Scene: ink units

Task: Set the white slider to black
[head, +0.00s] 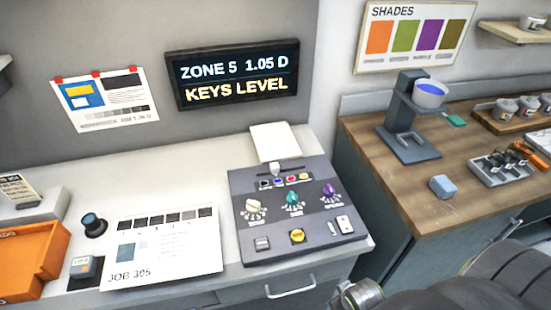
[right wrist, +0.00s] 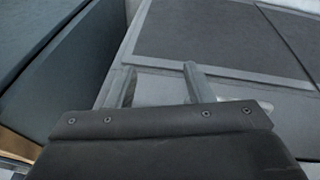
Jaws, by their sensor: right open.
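The grey control panel (head: 300,242) stands on the light counter in the head view. A small white handle (head: 275,168) sits at its top edge, above a row of small black, blue, red and yellow marks (head: 291,180); I cannot tell whether this is the white slider or where it is set. Below are a cream dial (head: 255,207), a green dial (head: 293,198) and a purple dial (head: 328,191). My right gripper (right wrist: 162,85) is open in the right wrist view, its fingers apart with nothing visible between them. My left gripper is not in view.
A job sheet (head: 165,245) and orange tray (head: 30,260) lie left. A wall display (head: 235,75) reads "ZONE 5 1.05 D, KEYS LEVEL". My right arm fills the lower right, before the wooden counter (head: 420,200).

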